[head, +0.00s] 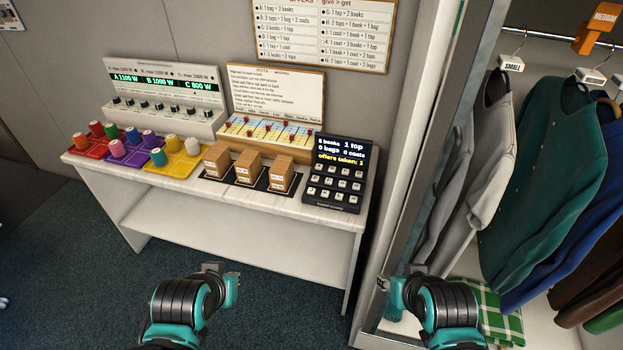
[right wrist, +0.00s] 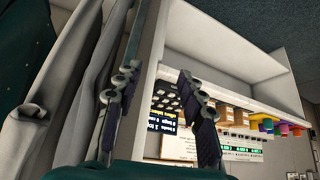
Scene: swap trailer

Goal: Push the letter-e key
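A black keypad (head: 335,188) with a lit screen stands at the right end of the white desk. It has rows of small pale keys; their letters are too small to read, so I cannot tell which is the letter-e key. The screen shows "5 books 1 top" and "offers taken: 1". The keypad also shows upside down in the right wrist view (right wrist: 166,105). My right gripper (right wrist: 157,78) is open and empty, in front of the clothes rack and apart from the keypad. My left gripper (head: 222,268) is low in front of the desk; its fingers are too unclear to judge.
The white desk (head: 345,214) also holds several cardboard boxes (head: 249,167), coloured trays with spools (head: 175,163), a slider board (head: 262,133) and a meter panel (head: 165,98). A metal post (head: 428,130) and hanging clothes (head: 540,140) stand right of the desk. Open floor lies before the desk.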

